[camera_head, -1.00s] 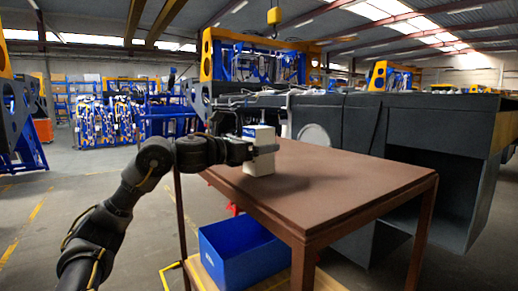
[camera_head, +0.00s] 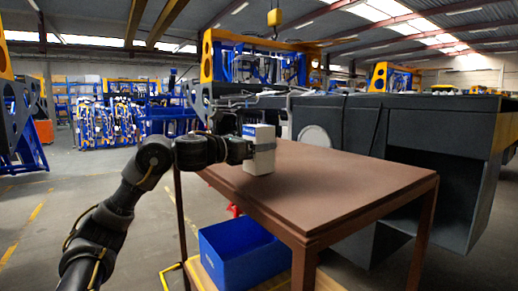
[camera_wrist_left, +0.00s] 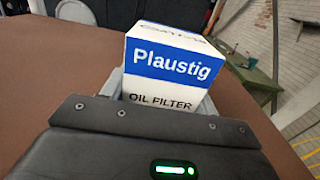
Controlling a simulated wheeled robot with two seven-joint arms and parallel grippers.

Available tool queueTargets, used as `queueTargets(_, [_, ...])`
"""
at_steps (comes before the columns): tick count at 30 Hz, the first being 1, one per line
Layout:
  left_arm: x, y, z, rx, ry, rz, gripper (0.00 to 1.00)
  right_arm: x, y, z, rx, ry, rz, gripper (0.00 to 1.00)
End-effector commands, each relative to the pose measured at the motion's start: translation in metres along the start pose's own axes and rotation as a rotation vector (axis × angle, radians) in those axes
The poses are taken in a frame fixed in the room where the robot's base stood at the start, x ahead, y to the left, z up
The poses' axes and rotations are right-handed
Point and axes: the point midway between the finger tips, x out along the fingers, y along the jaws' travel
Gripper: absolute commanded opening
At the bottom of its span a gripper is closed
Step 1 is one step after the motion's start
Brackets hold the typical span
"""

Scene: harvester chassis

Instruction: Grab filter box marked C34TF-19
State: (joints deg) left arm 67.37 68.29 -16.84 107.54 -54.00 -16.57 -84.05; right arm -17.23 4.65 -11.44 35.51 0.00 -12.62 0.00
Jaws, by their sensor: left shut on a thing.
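A white and blue filter box (camera_head: 262,160) is at the left edge of the brown table (camera_head: 340,190). In the left wrist view the box (camera_wrist_left: 170,68) reads "Plaustig" and "OIL FILTER". A marking on its top face is too steep to read surely. My left gripper (camera_head: 258,148) is shut on the box, its fingers around the middle. The box stands upright; I cannot tell whether its base touches the table. The gripper body also shows in the left wrist view (camera_wrist_left: 160,110). My right gripper is not in view.
The rest of the tabletop is bare. A blue bin (camera_head: 245,250) stands on a shelf below the table. A large dark grey chassis (camera_head: 420,130) is close behind and right of the table. Open floor (camera_head: 50,230) lies to the left.

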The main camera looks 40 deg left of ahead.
Motion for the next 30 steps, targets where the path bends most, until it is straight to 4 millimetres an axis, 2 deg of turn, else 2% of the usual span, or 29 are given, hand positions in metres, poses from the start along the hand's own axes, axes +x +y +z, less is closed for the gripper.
queueTargets(5, [-0.001, -0.001, 0.027, 0.0, -0.012, -0.001, 0.22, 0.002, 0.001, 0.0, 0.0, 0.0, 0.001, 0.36])
queueTargets(13, [-0.049, -0.021, 0.09, 0.003, -0.015, -0.002, 0.22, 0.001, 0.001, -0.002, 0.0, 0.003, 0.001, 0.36])
queueTargets(18, [-0.088, -0.038, 0.105, 0.005, -0.012, 0.0, 0.22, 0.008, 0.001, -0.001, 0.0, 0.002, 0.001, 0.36])
queueTargets(21, [-0.105, -0.045, 0.114, 0.004, -0.01, 0.0, 0.22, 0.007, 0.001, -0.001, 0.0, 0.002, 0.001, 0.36])
queueTargets(25, [-0.119, -0.051, 0.121, 0.003, -0.008, 0.001, 0.22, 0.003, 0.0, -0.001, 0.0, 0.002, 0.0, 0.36])
queueTargets(30, [-0.127, -0.055, 0.124, 0.001, -0.005, 0.0, 0.22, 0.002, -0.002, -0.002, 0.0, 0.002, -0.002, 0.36])
